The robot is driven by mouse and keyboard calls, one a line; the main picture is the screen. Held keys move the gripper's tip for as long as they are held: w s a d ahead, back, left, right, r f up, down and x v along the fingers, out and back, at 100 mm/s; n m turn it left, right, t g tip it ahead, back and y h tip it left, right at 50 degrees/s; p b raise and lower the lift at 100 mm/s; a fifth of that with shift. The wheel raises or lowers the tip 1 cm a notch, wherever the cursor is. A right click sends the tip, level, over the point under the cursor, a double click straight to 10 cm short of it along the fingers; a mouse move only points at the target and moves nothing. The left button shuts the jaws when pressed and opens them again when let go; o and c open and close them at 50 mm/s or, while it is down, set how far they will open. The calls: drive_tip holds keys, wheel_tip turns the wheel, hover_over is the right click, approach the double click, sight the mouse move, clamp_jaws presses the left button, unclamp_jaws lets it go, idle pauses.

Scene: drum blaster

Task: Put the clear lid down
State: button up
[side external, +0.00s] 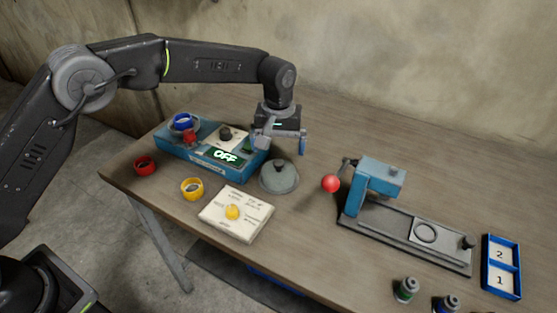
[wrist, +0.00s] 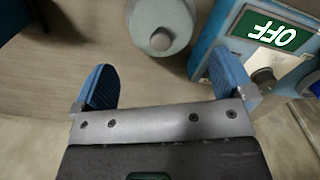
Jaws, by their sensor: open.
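The clear lid (side external: 279,177) is a greyish, see-through round cover with a knob on top. It sits on the table beside the blue machine, knob up. It also shows at the top of the wrist view (wrist: 178,16), partly cut off by the frame edge. My gripper (side external: 281,146) is above and just behind the lid, apart from it. Its two blue fingers are spread with nothing between them, as the wrist view also shows (wrist: 163,75).
The blue machine (side external: 205,164) with an "OFF" display stands left of the lid. A red ring (side external: 146,158), a yellow ring (side external: 192,181) and a paper card (side external: 225,222) lie nearby. A blue press with a red ball handle (side external: 331,184) stands to the right.

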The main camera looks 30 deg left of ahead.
drive_tip(key=shift+r, duration=1.35)
drive_tip(key=shift+r, duration=0.1)
drive_tip(key=s+a+r+m+t, duration=0.1)
drive_tip(key=s+a+r, duration=0.4)
drive_tip(key=s+r, duration=0.25)
drive_tip(key=s+a+r+m+t, duration=0.1)
drive_tip(key=s+a+r+t, duration=0.1)
drive_tip(key=s+a+r, duration=0.5)
drive_tip(key=s+a+f+m+t, duration=0.1)
drive_tip(key=s+a, duration=0.1)
drive_tip(key=s, duration=0.7)
drive_tip(key=s+a+f+m+t, duration=0.1)
drive_tip(key=s+a, duration=0.2)
drive_tip(key=s, duration=0.6)
drive_tip(key=shift+f+m+t, duration=0.3)
